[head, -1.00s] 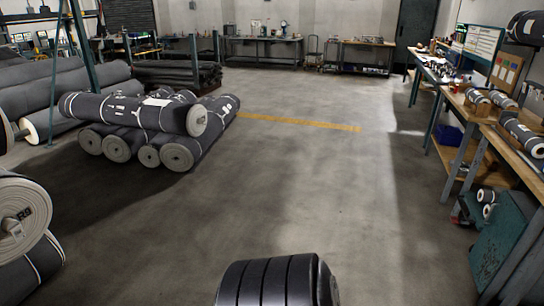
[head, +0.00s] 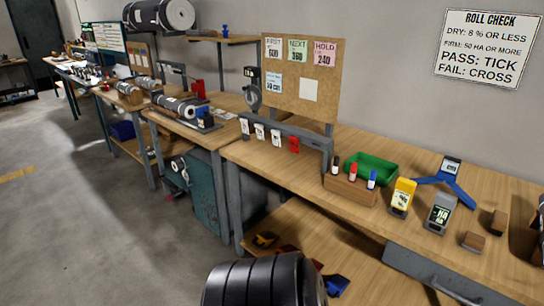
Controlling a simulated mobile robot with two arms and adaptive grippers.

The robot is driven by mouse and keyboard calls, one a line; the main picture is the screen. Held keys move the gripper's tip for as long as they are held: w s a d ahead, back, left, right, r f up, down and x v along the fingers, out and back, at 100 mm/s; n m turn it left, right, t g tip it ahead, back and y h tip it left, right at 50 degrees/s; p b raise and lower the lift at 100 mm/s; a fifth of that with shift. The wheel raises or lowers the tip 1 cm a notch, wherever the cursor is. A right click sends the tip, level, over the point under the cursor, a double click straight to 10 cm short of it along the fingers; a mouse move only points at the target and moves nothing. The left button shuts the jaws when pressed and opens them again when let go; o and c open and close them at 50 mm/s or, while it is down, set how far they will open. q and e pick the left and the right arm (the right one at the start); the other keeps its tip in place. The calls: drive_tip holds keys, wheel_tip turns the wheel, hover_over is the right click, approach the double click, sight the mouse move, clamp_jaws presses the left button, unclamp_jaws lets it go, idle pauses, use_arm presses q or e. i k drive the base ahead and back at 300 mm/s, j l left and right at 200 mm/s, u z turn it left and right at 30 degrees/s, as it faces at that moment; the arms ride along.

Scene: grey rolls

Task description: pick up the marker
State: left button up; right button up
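Three markers stand upright in a wooden block (head: 349,190) on the long workbench at the right. One is black (head: 335,165), one is red with a white label (head: 353,174), and one is blue (head: 372,180). Their lower ends are hidden in the block. Neither of my grippers shows in the head view.
Behind the block is a green tray (head: 372,167). To its right stand a yellow meter (head: 402,197), a grey meter (head: 440,213) and a blue stand (head: 449,184). A pegboard (head: 302,78) with notes rises behind the bench (head: 300,175). The floor (head: 75,230) at left is open.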

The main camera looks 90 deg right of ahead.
sight(335, 160)
drive_tip(key=z, duration=3.25)
drive_tip(key=i+j+z, duration=0.1)
drive_tip(key=z, duration=0.3)
drive_tip(key=j+z, duration=0.1)
drive_tip(key=z, duration=0.3)
drive_tip(key=i+j+z, duration=0.3)
drive_tip(key=j, duration=0.5)
drive_tip(key=j+z, duration=0.25)
drive_tip(key=j, duration=0.5)
drive_tip(key=i+j+z, duration=0.1)
drive_tip(key=j+z, duration=0.2)
drive_tip(key=j, duration=0.55)
